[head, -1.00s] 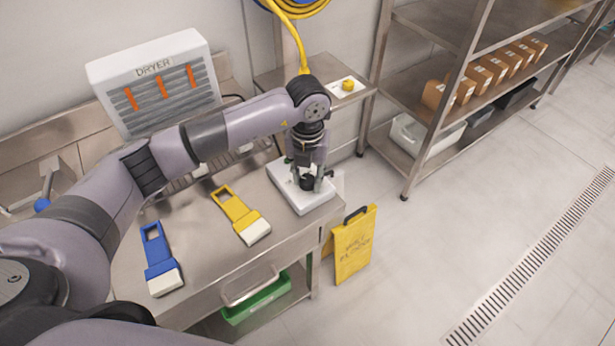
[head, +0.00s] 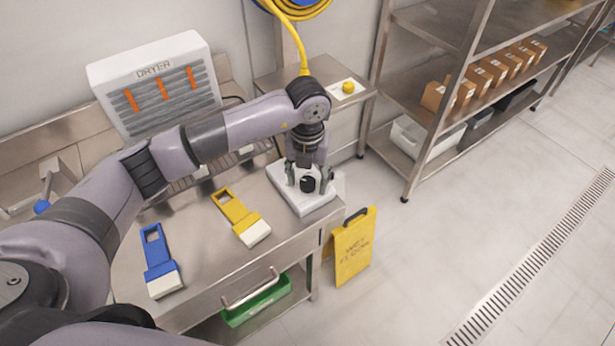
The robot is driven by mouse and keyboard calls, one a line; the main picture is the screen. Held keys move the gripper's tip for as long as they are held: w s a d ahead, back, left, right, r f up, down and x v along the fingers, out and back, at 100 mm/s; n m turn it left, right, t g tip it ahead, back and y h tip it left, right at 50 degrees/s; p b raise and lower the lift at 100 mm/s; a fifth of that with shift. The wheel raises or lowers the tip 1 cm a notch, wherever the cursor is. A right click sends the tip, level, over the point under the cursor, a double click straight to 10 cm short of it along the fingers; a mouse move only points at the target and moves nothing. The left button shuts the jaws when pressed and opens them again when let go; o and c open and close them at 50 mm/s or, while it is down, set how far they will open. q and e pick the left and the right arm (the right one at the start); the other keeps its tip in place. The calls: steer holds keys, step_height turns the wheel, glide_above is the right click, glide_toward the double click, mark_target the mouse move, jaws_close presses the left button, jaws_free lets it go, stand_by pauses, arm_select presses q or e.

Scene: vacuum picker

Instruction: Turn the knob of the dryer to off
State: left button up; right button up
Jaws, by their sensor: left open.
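The dryer (head: 155,80) is a white box marked DRYER with grey slats and orange strips, standing at the back of the steel table. A white control box (head: 312,206) sits at the table's right end. A black round knob (head: 308,184) is on its top. My left gripper (head: 308,188) points down over the knob. Its fingers are open, one on each side of the knob; whether they touch it I cannot tell. The knob's pointer and any markings are too small to read. My right gripper is not in view.
A yellow brush (head: 240,216) and a blue brush (head: 160,262) lie on the steel table (head: 205,235). A yellow wet-floor sign (head: 354,248) stands by its right front corner. A green crate (head: 258,300) is below. Shelves (head: 470,70) with brown boxes stand at the right.

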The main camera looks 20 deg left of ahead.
mark_target(308, 181)
arm_select(q)
steer(key=shift+r, duration=0.1)
step_height(308, 181, up, 12)
stand_by(0.5)
stand_by(0.5)
